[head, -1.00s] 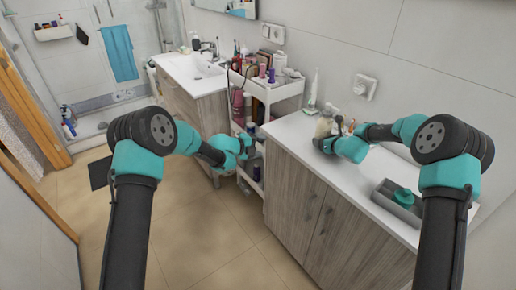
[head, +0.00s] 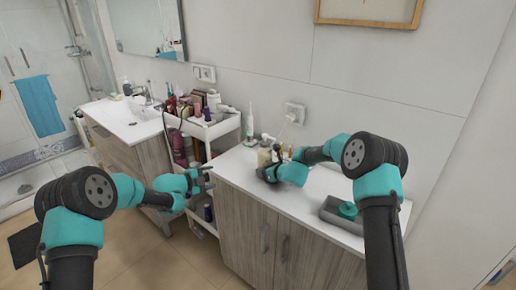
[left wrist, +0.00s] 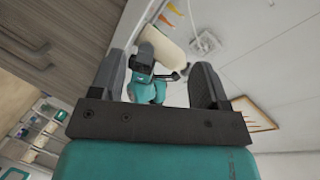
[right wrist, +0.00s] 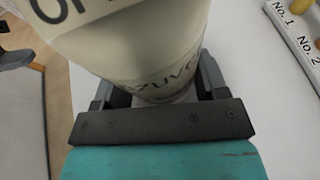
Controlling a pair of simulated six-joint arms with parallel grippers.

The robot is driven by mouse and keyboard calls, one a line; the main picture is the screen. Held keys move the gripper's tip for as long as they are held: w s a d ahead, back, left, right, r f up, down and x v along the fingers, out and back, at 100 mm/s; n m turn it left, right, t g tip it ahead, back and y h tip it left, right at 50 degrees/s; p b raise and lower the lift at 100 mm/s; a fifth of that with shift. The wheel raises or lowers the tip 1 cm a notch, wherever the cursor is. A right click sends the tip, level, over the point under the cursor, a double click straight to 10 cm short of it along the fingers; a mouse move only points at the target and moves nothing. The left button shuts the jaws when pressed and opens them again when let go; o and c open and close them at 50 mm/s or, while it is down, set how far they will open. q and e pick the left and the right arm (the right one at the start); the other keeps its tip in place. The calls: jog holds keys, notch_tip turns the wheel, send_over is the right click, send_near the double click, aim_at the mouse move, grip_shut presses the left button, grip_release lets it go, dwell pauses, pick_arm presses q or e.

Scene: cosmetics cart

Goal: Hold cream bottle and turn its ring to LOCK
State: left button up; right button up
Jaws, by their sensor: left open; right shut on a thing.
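The ring's setting cannot be read. My left gripper (head: 208,171) is open and empty, left of the counter's edge and apart from the bottle. In the left wrist view its open fingers (left wrist: 160,72) point toward the bottle (left wrist: 168,48) and my right arm.
A white cart (head: 218,130) with many toiletries stands left of the counter (head: 290,205). A grey tray (head: 335,217) with a teal item lies on the counter at right. A tray labelled No. 1 and No. 2 (right wrist: 298,35) is beside the bottle.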

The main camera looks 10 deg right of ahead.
pick_arm(q)
jog(key=w+d+r+n+g+h, duration=0.2)
jog(key=d+r+n+h, duration=0.15)
jog(key=d+r, duration=0.2)
jog(key=n+g+h, duration=0.1)
jog(key=n+g, duration=0.3)
jog(key=n, duration=0.1)
send_near(262, 143)
jog(key=shift+a+f, duration=0.25)
jog(key=shift+a, duration=0.25)
jog(key=shift+a+f, duration=0.25)
jog(key=shift+a, duration=0.2)
jog(key=shift+d, duration=0.1)
jog(key=d, duration=1.1)
jog(key=shift+w+d, duration=0.35)
jog(key=shift+w, duration=0.05)
jog(key=shift+c, duration=0.5)
